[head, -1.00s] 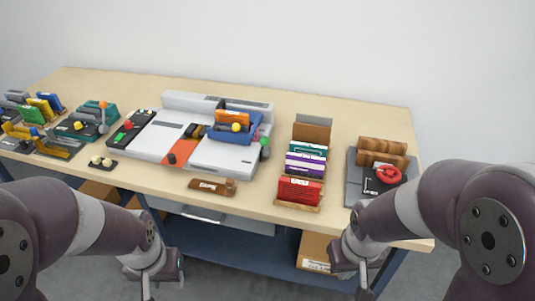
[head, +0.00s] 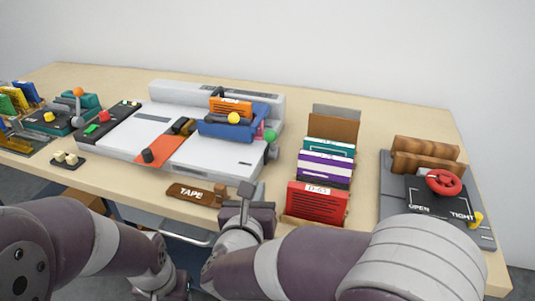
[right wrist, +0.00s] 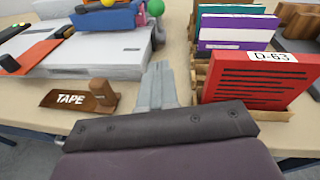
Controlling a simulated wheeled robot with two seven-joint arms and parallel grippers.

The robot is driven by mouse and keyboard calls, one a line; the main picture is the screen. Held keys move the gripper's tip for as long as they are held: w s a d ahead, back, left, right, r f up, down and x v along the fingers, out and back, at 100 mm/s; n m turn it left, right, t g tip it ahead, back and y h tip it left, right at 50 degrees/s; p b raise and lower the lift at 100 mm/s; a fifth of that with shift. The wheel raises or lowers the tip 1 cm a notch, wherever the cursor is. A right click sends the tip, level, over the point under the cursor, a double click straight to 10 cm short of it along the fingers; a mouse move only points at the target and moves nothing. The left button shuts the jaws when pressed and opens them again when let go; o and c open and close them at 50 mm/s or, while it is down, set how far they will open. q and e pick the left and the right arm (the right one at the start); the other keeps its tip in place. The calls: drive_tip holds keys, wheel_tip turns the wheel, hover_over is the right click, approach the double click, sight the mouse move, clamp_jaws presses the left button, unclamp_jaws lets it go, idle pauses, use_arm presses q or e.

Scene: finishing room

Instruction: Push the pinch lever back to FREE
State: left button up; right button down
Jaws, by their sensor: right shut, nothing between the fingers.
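No FREE marking is legible, so I cannot tell for certain which part is the pinch lever. A lever with a green ball (head: 270,136) stands at the right end of the white machine (head: 215,160); the green ball also shows in the right wrist view (right wrist: 155,8). A lever with an orange ball (head: 78,92) stands on the teal device at far left. My right gripper (head: 246,190) is shut and empty in front of the machine's right corner, apart from both levers. Its fingers show in the right wrist view (right wrist: 156,88). My left gripper (head: 163,288) is at the bottom edge, its fingers hidden.
A wooden TAPE block (head: 190,193) lies left of my right gripper. A rack with a red D-63 book (head: 316,203) stands close on the right. Farther right is a press with a red wheel (head: 443,182). A blue carriage (head: 225,127) sits on the machine.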

approach(272, 145)
drive_tip(key=shift+f, duration=0.8)
drive_tip(key=shift+w+d+r+p, duration=0.1)
drive_tip(key=shift+w+r, duration=0.3)
drive_tip(key=shift+w, duration=0.3)
drive_tip(key=shift+w+r+p, duration=0.15)
drive_tip(key=shift+w+r, duration=0.2)
drive_tip(key=shift+w, duration=0.35)
drive_tip(key=shift+w+d+r+p, duration=0.1)
drive_tip(key=shift+w+r, duration=0.3)
drive_tip(key=shift+w, duration=0.25)
